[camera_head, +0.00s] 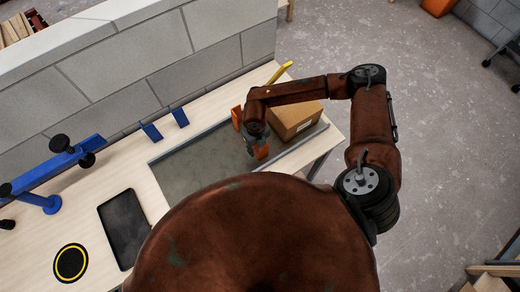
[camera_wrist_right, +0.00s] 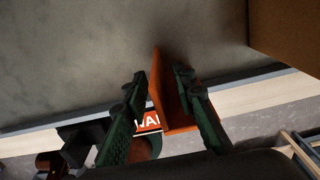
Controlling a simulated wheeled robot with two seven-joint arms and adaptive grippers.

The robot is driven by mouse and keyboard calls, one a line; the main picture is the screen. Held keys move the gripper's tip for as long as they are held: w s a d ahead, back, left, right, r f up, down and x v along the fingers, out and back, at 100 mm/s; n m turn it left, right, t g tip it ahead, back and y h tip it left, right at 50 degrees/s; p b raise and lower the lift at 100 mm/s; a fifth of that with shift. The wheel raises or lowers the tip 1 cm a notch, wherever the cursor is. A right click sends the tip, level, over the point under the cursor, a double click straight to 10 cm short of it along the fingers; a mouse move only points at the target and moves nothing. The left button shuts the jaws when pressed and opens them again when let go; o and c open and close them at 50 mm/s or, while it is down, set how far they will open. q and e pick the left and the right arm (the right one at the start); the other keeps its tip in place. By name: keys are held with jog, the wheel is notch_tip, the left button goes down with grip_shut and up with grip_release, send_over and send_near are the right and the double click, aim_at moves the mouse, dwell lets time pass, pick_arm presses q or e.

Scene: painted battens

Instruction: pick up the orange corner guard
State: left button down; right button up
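The orange corner guard (camera_head: 261,152) is partly hidden beneath my right gripper (camera_head: 256,138) on the grey mat in the head view. In the right wrist view the guard (camera_wrist_right: 172,105) shows as an upright angled orange piece between the two dark green fingers of my right gripper (camera_wrist_right: 160,76). The fingers are apart, one on each side of a guard wall. A gap shows at the left finger; contact at the right finger is unclear. My left gripper is not in view.
Another orange piece (camera_head: 236,116) stands at the mat's back edge. A cardboard box (camera_head: 294,120) is close to the right of my gripper. A grey block wall (camera_head: 130,70) runs behind the table. A black tray (camera_head: 124,228) and blue fixture (camera_head: 50,176) are at left.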

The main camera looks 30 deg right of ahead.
jog(key=shift+f, duration=0.95)
grip_shut()
